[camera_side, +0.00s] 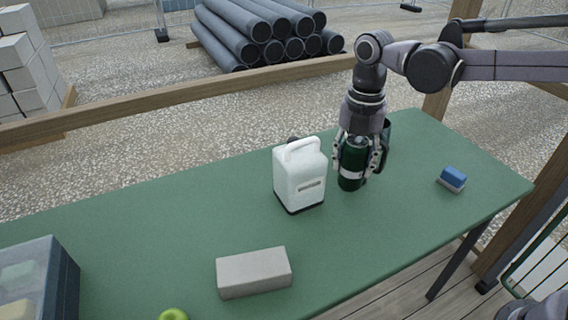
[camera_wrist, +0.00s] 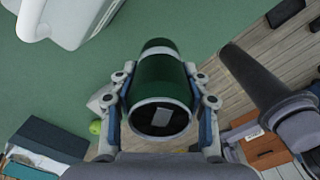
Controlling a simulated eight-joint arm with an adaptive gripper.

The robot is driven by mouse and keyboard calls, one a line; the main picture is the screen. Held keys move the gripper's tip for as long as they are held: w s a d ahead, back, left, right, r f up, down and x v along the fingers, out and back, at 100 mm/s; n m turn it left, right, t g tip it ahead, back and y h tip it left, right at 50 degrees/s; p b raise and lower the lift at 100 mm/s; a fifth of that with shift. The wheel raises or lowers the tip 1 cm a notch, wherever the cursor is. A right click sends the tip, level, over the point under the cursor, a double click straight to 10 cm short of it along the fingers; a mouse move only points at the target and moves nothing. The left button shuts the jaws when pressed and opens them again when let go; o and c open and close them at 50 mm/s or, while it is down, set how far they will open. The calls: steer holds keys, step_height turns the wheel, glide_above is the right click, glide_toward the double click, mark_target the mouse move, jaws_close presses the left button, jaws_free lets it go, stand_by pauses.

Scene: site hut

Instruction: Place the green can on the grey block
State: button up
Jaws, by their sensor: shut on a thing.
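The green can (camera_side: 352,160) with a pale band is upright between the fingers of my gripper (camera_side: 355,166), over the green table right of the white jug. My gripper is shut on it, with one finger on each side. In the wrist view the can (camera_wrist: 160,82) fills the space between the fingers (camera_wrist: 160,112). I cannot tell whether its base touches the table. The grey block (camera_side: 254,272) lies flat near the table's front edge, to the lower left of my gripper, with its top bare.
A white jug (camera_side: 300,178) stands between my gripper and the block. A green apple (camera_side: 173,315) and a clear-sided bin (camera_side: 40,280) are at the front left. A blue and grey sponge-like thing (camera_side: 453,178) lies right. A dark thing behind my gripper is partly hidden.

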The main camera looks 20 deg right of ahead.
steer(key=a+r+n, duration=0.1)
steer(key=a+n, duration=0.2)
steer(key=a, duration=0.9)
glide_toward(252, 266)
steer(key=shift+f, duration=1.3)
steer(key=shift+f, duration=0.15)
steer(key=o, duration=0.8)
